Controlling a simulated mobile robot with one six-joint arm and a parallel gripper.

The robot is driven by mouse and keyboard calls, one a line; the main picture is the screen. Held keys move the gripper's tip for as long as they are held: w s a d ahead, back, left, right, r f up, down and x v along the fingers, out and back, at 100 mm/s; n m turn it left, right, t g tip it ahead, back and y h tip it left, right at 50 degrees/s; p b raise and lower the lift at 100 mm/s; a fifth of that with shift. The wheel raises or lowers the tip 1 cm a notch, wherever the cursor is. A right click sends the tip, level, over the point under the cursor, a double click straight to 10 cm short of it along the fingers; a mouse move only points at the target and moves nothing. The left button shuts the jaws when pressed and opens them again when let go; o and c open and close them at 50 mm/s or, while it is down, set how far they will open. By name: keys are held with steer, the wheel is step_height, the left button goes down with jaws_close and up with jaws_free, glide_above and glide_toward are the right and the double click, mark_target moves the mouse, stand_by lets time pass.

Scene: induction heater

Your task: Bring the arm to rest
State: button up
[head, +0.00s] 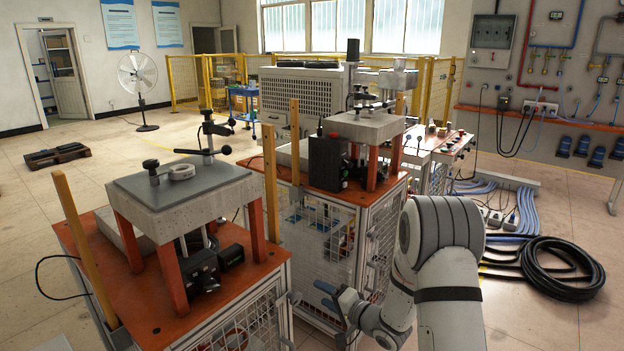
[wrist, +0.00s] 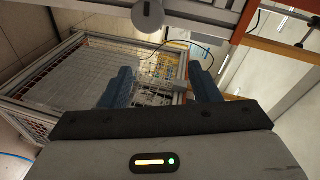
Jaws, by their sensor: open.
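My arm (head: 440,250) reaches in from the lower right of the head view, in front of the two machine stands. My gripper shows in the head view (head: 326,294) low beside the mesh side of the middle stand, with part of it hidden by the wrist. In the wrist view my gripper (wrist: 165,88) has its two blue fingers apart, with nothing between them. Beyond the fingers lies a wire-mesh cage (wrist: 75,75) of a stand. I cannot tell whether the fingers touch the mesh.
The middle stand (head: 335,190) holds a black box (head: 327,162). Coiled black cable (head: 562,270) lies on the floor at right. Open floor lies at far left around a pallet (head: 56,154).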

steer(key=s+d+r+n+g+h+p, duration=0.1)
steer(key=s+d+r+h+p, duration=0.3)
steer(key=r, duration=0.5)
steer(key=s+d+r+n+g+h+p, duration=0.1)
steer(key=s+d+r+h+p, duration=0.15)
steer(key=d+r+h, duration=0.45)
steer(key=s+r+n+g+p, duration=0.2)
steer(key=s+r, duration=0.3)
steer(key=s, duration=0.8)
steer(key=s+r+n+g+p, duration=0.2)
steer(key=s+r+g, duration=0.3)
steer(key=s, duration=0.8)
steer(key=shift+s+r, duration=0.35)
steer(key=shift+r, duration=0.3)
